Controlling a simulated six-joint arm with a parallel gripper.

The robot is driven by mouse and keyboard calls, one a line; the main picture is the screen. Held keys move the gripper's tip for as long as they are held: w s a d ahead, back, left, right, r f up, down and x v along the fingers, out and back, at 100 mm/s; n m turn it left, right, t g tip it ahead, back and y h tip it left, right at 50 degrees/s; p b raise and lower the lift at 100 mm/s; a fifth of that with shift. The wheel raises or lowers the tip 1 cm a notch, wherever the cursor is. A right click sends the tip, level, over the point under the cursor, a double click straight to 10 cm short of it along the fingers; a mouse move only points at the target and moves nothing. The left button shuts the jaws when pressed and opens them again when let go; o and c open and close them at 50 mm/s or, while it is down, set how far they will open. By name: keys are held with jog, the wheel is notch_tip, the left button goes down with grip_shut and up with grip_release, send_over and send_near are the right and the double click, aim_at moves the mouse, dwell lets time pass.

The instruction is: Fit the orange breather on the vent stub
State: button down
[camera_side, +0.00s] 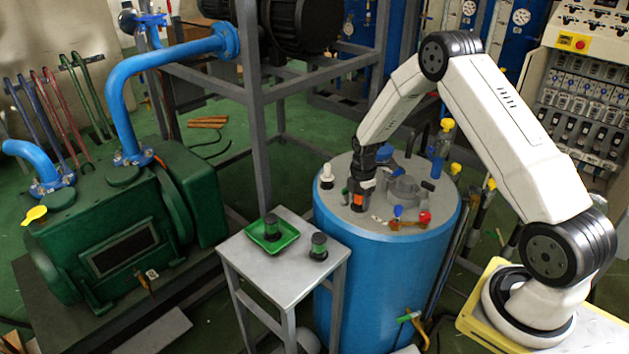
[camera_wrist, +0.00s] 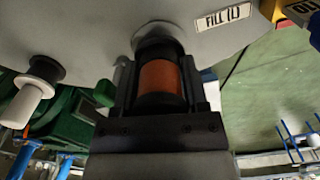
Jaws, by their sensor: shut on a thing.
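The orange breather (camera_side: 359,201), an orange band with black ends, is above the grey top of the blue tank. It also shows in the wrist view (camera_wrist: 159,78). My gripper (camera_side: 357,193) is shut on it and points down; in the wrist view, its jaws (camera_wrist: 160,98) lie on both sides of it. The breather's far black end meets or nearly meets a pale round fitting (camera_wrist: 157,29) on the tank top. The vent stub itself is not clearly seen; the breather hides the spot, so I cannot tell whether it is seated.
A white-and-black fitting (camera_side: 327,175) stands left on the tank top (camera_side: 338,190). Grey, blue and red fittings (camera_side: 424,217) stand to the right. A side table (camera_side: 283,266) holds a green tray (camera_side: 266,245) with a green-black part and another such part (camera_side: 319,245) beside it.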

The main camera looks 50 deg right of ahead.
jog(key=shift+f, duration=0.65)
dwell(1.3)
grip_release()
jog(key=shift+w, duration=0.1)
jog(key=shift+w+r, duration=0.15)
jog(key=shift+r, duration=2.8)
jog(key=shift+s+r, duration=0.2)
jog(key=shift+r, duration=0.35)
jog(key=shift+r, duration=0.1)
